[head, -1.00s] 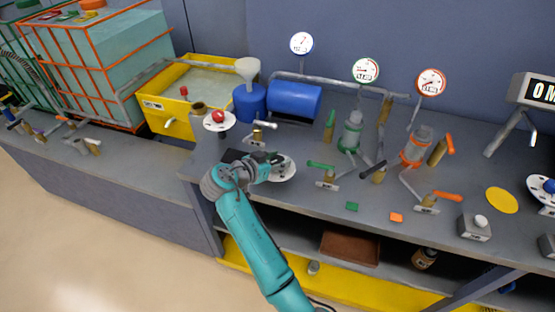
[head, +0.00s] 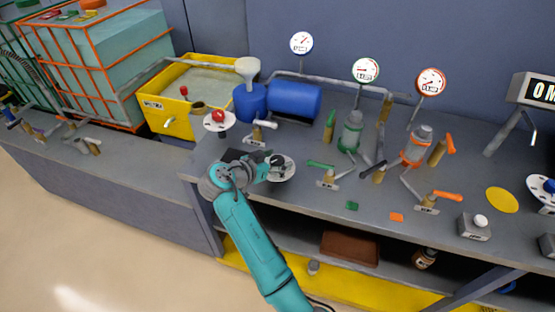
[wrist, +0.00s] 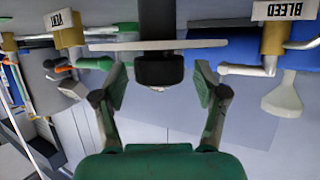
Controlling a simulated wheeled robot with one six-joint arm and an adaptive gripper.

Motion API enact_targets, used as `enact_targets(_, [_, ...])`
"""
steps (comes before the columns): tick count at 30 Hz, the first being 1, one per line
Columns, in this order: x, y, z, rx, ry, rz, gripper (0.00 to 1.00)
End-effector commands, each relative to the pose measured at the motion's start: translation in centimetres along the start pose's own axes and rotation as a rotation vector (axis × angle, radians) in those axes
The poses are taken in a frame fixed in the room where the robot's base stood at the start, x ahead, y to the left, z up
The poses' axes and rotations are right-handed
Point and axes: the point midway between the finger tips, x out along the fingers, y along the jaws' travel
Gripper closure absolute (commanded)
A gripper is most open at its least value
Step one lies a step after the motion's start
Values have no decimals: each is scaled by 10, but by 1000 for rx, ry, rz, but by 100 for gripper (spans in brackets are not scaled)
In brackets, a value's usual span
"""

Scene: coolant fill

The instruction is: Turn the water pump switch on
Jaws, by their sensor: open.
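A round white dial plate (head: 283,172) with a black knob (head: 276,160) stands on the near left part of the bench in the head view. I see no label naming it as the pump switch. In the wrist view, which looks upside down, the black knob (wrist: 159,68) sits under the plate's pale edge (wrist: 110,46). My gripper (head: 262,169) is at the left side of the plate. In the wrist view my gripper (wrist: 160,88) is open, its fingers spread to either side of the knob, with visible gaps. Contact cannot be told.
A red knob on a white disc (head: 218,119) stands behind left. A valve labelled BLEED (wrist: 274,38) and a valve labelled VENT (wrist: 68,37) flank the knob in the wrist view. A green-handled valve (head: 326,172) is right of the plate. Open floor lies at front left.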

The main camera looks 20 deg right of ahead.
Motion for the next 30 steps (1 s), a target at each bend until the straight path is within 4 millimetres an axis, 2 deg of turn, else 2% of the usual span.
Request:
enact_targets(5, [-27,-1,1,-1,-1,-4,28])
enact_targets(12, [-76,-1,1,0,0,-5,28])
enact_targets(18, [-104,-1,1,0,-1,-2,28])
enact_targets(23, [-114,0,0,-1,0,-1,28])
enact_targets(30, [-115,0,1,-1,0,1,28])
